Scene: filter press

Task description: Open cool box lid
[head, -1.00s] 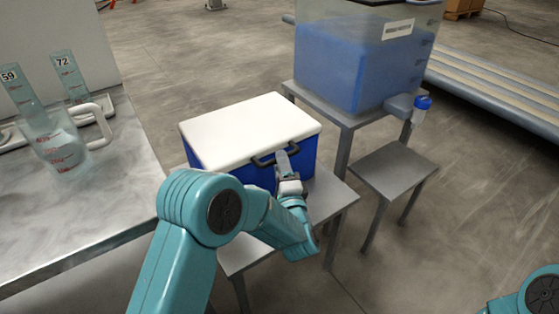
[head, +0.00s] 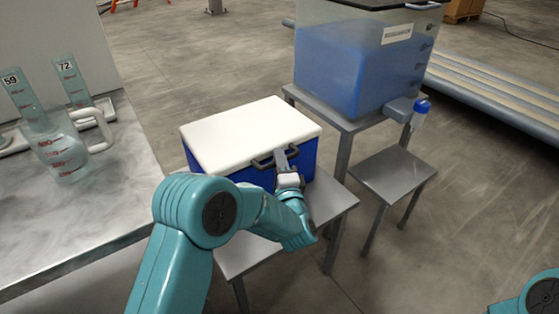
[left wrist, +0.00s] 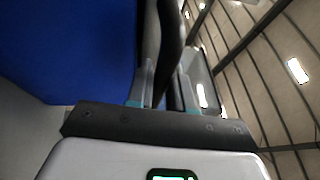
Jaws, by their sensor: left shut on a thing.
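The cool box (head: 228,176) is blue with a white lid (head: 247,132) and stands on a low grey metal table. The lid lies flat on the box, with no gap that I can make out. A dark handle (head: 262,163) is on the front edge of the lid. My left gripper (head: 282,160) is shut on the handle. In the left wrist view the dark handle (left wrist: 170,45) runs between the fingers (left wrist: 163,92), with the blue box wall (left wrist: 70,45) beside it. My right gripper is not in view.
A tank of blue liquid (head: 350,70) with a blue-capped tap (head: 422,106) stands on a stand behind the box. A low grey stool (head: 395,173) is at right. The steel bench (head: 80,210) at left carries a jug (head: 65,158) and cylinders.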

